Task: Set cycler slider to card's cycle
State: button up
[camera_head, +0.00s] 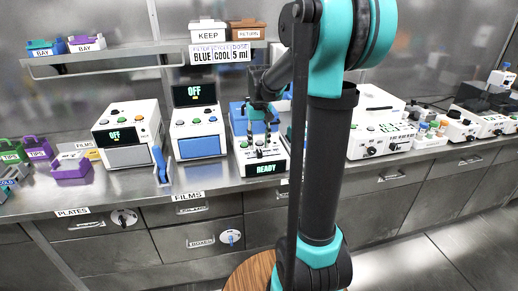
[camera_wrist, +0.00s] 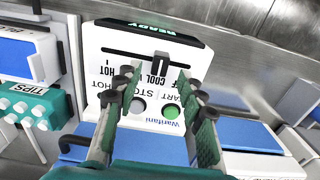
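The cycler (camera_head: 250,158) is a white box with a lit READY display on the bench. In the wrist view its panel (camera_wrist: 130,85) has a dark slot with a grey slider knob (camera_wrist: 160,62). The knob appears in line with the COOL label; HOT is to its left and a partly hidden OFF to its right. My gripper (camera_wrist: 158,84) is open, its fingers spread either side of the knob's line, with no clear contact. In the head view my gripper (camera_head: 262,125) is over the cycler. The card (camera_head: 220,54) on the shelf reads BLUE, COOL, 5 ml.
Two white devices reading OFF, one with a blue front (camera_head: 200,147) and one plainer (camera_head: 127,130), stand left of the cycler. A green TIPS rack (camera_wrist: 30,108) shows in the wrist view. Purple carriers (camera_head: 72,168) sit at the left. More devices line the bench at right.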

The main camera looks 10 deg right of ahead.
aim_at(259, 151)
notch_tip(259, 151, up, 9)
jog(key=shift+f, duration=0.2)
dwell(0.3)
jog(key=s+f+t, duration=0.4)
jog(key=s+f, duration=1.6)
jog(key=s, duration=0.1)
jog(key=shift+s, duration=0.3)
